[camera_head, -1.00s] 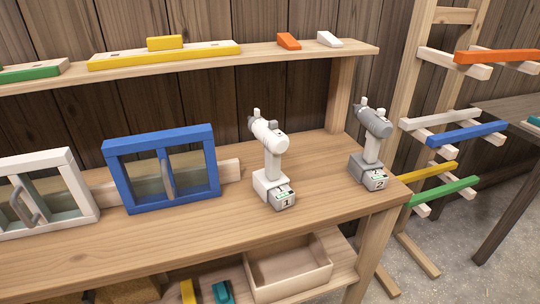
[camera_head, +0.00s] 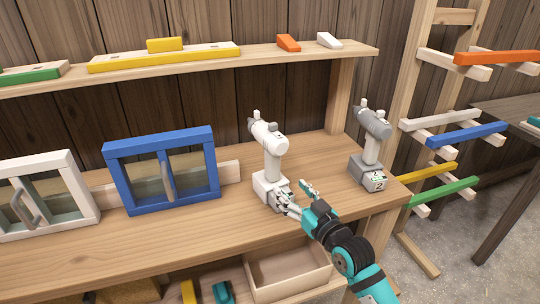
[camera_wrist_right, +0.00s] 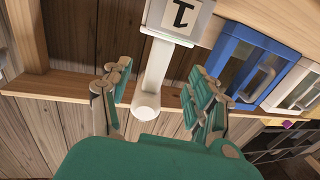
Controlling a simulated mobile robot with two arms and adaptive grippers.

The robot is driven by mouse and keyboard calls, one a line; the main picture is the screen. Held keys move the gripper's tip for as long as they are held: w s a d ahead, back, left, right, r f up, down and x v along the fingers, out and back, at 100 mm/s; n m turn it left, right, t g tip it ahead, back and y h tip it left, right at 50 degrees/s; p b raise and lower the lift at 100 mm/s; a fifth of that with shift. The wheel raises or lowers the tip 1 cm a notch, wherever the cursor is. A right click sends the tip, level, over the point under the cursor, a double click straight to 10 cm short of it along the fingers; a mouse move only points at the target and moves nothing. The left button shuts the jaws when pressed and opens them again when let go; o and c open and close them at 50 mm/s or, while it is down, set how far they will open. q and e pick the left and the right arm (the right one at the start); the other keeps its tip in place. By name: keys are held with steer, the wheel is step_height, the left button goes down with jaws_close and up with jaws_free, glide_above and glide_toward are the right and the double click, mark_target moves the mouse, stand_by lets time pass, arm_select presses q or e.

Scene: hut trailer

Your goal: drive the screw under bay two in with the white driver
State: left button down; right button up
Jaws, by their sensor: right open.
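The white driver (camera_head: 271,146) stands upright on its white base, labelled 1, near the front of the wooden bench (camera_head: 240,228). A grey driver (camera_head: 372,138) on a base labelled 2 stands to its right. My right gripper (camera_head: 296,194) is open in front of the white driver's base, with its fingers partly covering that base. In the right wrist view the open fingers (camera_wrist_right: 160,84) appear on either side of the white driver's handle (camera_wrist_right: 153,75); contact cannot be made out. I cannot pick out the screw or bay two. My left gripper is not in view.
A blue-framed window box (camera_head: 162,205) and a white one (camera_head: 40,190) stand left on the bench. An open wooden bin (camera_head: 292,289) sits on the shelf below. An upper shelf (camera_head: 200,66) holds coloured blocks. A rack with coloured bars (camera_head: 466,133) stands right.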

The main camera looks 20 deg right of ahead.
mark_target(276, 174)
steer(key=x, duration=0.6)
steer(key=shift+w, duration=0.1)
steer(key=x, duration=0.2)
steer(key=p+x, duration=0.1)
steer(key=x, duration=0.1)
steer(key=shift+w+a+r, duration=0.1)
steer(key=shift+a+r, duration=0.05)
steer(key=shift+r, duration=0.1)
steer(key=shift+w+a+f, duration=0.1)
steer(key=shift+w, duration=0.4)
jaws_close()
steer(key=shift+r, duration=0.25)
